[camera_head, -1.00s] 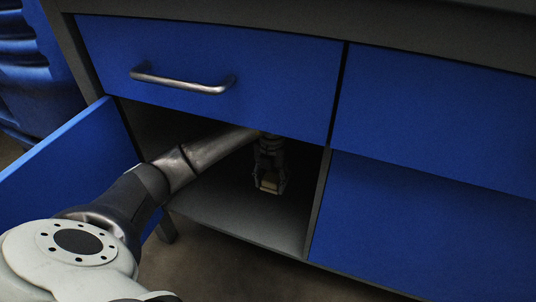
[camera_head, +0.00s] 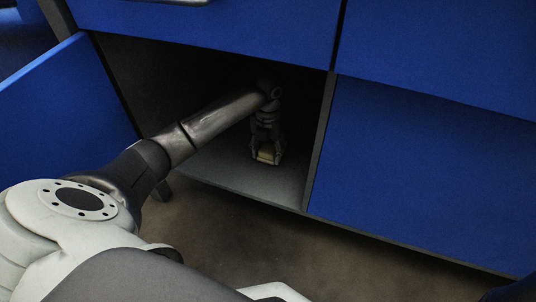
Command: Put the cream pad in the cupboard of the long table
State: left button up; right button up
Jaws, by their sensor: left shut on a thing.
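My left arm reaches from the left into the open cupboard (camera_head: 225,177) of the long table. My left gripper (camera_head: 266,155) points down inside it and is shut on the cream pad (camera_head: 266,152). The pad is small and pale between the fingertips, low over the cupboard floor; I cannot tell whether it touches the floor. The blue cupboard door (camera_head: 65,115) stands open at the left. My right gripper is not in view.
A closed blue drawer (camera_head: 230,28) is just above the opening. A closed blue panel (camera_head: 420,170) lies to the right, past a grey upright (camera_head: 320,140). The cupboard floor around the gripper looks clear, though the back is dark.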

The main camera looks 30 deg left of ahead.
pick_arm(q)
jog(key=shift+f, duration=0.15)
jog(key=shift+f, duration=0.2)
jog(key=o, duration=1)
jog(key=shift+r, duration=0.1)
